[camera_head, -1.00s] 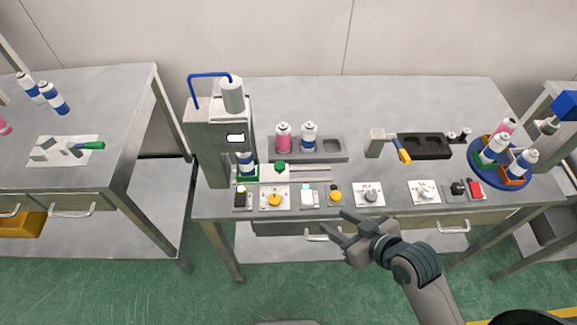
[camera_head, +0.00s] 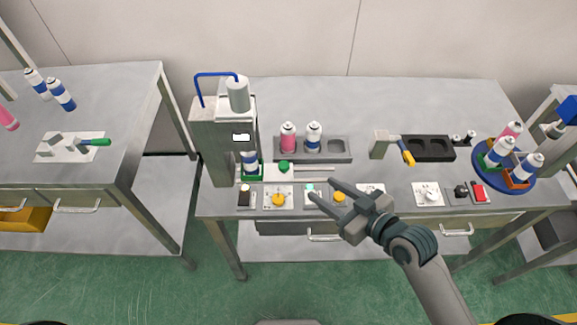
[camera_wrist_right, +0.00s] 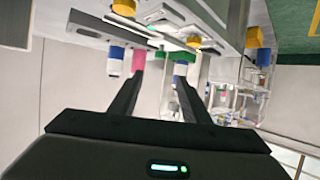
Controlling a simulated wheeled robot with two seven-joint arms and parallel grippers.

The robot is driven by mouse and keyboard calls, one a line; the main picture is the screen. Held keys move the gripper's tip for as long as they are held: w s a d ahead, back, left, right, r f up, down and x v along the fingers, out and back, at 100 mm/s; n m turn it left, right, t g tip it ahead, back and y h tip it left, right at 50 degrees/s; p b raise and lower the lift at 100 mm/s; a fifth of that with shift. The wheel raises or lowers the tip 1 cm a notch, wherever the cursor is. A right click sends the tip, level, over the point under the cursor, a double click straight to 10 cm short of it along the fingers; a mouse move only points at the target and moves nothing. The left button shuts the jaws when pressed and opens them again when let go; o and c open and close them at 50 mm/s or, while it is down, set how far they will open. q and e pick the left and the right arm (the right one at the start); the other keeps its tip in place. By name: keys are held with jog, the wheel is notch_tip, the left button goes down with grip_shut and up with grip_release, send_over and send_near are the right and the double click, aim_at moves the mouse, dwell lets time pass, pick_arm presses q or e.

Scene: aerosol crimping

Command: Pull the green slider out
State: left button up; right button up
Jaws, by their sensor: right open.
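The green slider (camera_head: 252,178) sits at the foot of the grey crimping machine (camera_head: 209,150), with a blue-and-white can (camera_head: 250,158) upright on it. A green round knob (camera_head: 284,167) stands just right of it on a pale plate. My right gripper (camera_head: 322,189) is open and empty, in front of and to the right of the knob, apart from it. Green also shows beyond the fingers in the right wrist view (camera_wrist_right: 182,57), which looks upside down. My left gripper is not in view.
A grey rack (camera_head: 322,155) with a pink can (camera_head: 288,137) and a blue-and-white can (camera_head: 313,136) stands behind. Several small button panels, including one with a yellow knob (camera_head: 278,199), line the front edge. The table's back is clear.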

aim_at(286, 166)
jog(key=p+x, duration=0.3)
jog(key=x, duration=1.3)
jog(key=shift+a+f, duration=0.15)
grip_shut()
